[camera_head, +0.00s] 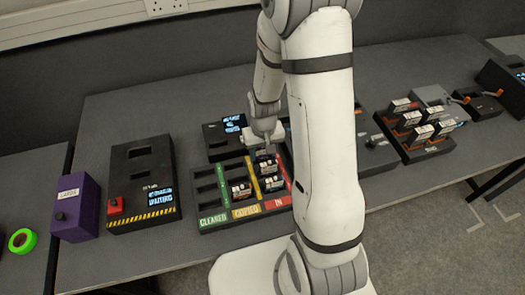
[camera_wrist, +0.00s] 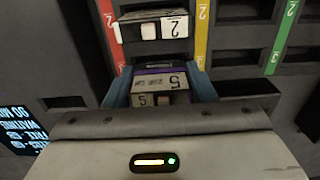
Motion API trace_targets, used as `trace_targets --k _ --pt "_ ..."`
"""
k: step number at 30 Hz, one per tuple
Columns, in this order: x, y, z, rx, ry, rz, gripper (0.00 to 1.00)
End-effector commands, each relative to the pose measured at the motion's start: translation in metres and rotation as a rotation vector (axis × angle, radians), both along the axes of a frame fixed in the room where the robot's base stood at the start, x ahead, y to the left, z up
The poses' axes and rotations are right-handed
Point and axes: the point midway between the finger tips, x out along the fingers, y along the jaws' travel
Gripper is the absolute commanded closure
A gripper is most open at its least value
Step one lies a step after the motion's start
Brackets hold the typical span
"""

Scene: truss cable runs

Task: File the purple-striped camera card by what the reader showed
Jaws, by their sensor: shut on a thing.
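My gripper (camera_wrist: 160,92) has blue fingertips on both sides of a purple-striped card (camera_wrist: 160,76) marked 5 and is shut on it. In the head view my gripper (camera_head: 264,146) is at the far end of the tray's red IN lane. I cannot tell whether the card is seated or just above its slot. The black tray (camera_head: 208,222) has green CLEARED, yellow COPIED and red IN lanes. A card marked 2 (camera_wrist: 152,28) stands in the IN lane beside the held card. One card (camera_head: 240,190) stands in the COPIED lane; the visible CLEARED slots look empty.
A black device with a lit screen (camera_head: 234,124) stands behind the tray. Left are a black box with a red button (camera_head: 116,206), a purple box (camera_head: 75,210) and green tape (camera_head: 22,240). Another card rack (camera_head: 418,152) stands right. My arm hides the middle.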

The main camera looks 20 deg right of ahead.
Motion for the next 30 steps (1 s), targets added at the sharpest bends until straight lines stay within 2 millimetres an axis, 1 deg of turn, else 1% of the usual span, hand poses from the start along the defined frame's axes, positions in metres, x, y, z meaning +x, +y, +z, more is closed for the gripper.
trace_targets --k 15,26,27,30 --pt "0.0001 -0.0001 -0.0074 0.0 0.0 0.0 0.76" --pt "0.0001 -0.0002 -0.0069 0.0 0.0 0.0 0.76" --pt "0.0001 -0.0002 -0.0069 0.0 0.0 0.0 0.47" --pt "0.0001 -0.0002 -0.0069 0.0 0.0 -0.001 0.39"
